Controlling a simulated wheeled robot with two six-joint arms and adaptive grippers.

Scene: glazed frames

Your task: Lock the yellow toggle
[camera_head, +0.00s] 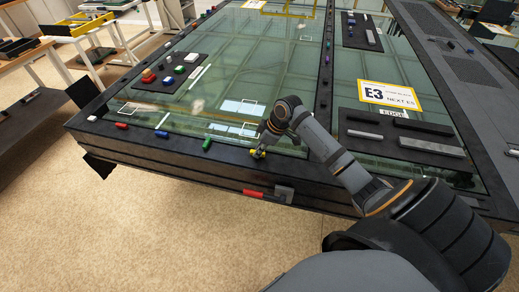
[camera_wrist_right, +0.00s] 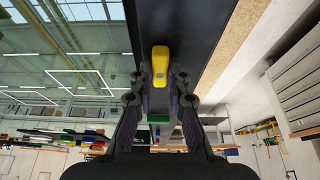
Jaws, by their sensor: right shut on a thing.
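The yellow toggle (camera_head: 257,155) sits on the dark front rail of the glazed frame. My right gripper (camera_head: 262,149) is down at it from above, and its fingers partly hide it in the head view. In the right wrist view, the yellow toggle (camera_wrist_right: 160,62) shows as a long handle lying along the dark rail. The fingers of my right gripper (camera_wrist_right: 159,100) stand on both sides of its near end, shut on it. Whether the toggle is locked I cannot tell. My left gripper is not in view.
Along the same rail are a green toggle (camera_head: 207,144), a blue toggle (camera_head: 161,134) and a red toggle (camera_head: 121,126). A red-handled tool (camera_head: 262,194) is on the frame's front side. A dark tray (camera_head: 178,77) with small parts lies on the glass.

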